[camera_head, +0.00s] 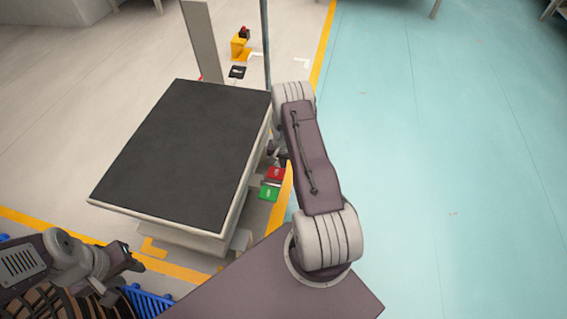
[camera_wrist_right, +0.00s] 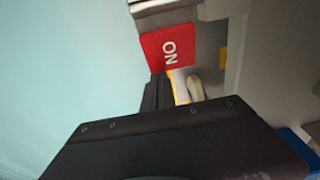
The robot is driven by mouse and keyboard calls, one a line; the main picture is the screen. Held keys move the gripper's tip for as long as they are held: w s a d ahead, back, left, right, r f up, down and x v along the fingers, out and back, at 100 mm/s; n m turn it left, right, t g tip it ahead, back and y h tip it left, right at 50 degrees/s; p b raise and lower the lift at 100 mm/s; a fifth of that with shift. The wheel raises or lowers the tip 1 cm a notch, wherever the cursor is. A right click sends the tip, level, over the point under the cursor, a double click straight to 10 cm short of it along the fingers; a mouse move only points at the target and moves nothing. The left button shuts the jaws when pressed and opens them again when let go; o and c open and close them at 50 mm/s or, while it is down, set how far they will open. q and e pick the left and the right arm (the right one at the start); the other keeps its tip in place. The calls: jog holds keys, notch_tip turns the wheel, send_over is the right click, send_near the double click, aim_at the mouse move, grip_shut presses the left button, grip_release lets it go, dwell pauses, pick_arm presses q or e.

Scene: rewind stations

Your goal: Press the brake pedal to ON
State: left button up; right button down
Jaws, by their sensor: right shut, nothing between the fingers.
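The red brake pedal (camera_head: 275,173) marked ON is low at the right side of the black-topped station. It also shows in the right wrist view (camera_wrist_right: 167,47), with its lettering turned sideways. A green pedal (camera_head: 268,193) is beside it, nearer me. My right gripper (camera_wrist_right: 158,82) is shut and empty, its dark fingertips close to the edge of the red pedal. I cannot tell whether they touch it. In the head view my right arm partly hides this gripper. My left gripper (camera_head: 132,262) is at lower left, away from the pedals; its jaw opening is unclear.
The station's black top (camera_head: 190,150) fills the left middle. A grey post and a thin pole rise behind it. A yellow stand (camera_head: 239,47) with a red-topped part is further back. Blue crates (camera_head: 150,302) are at lower left. The teal floor (camera_head: 450,160) on the right is clear.

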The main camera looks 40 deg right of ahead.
jog(key=shift+s+f, duration=0.1)
notch_tip(320, 180, up, 14)
jog(key=w+d+p, duration=0.2)
jog(key=p, duration=0.7)
jog(key=shift+d, duration=0.25)
jog(key=shift+w+f, duration=0.1)
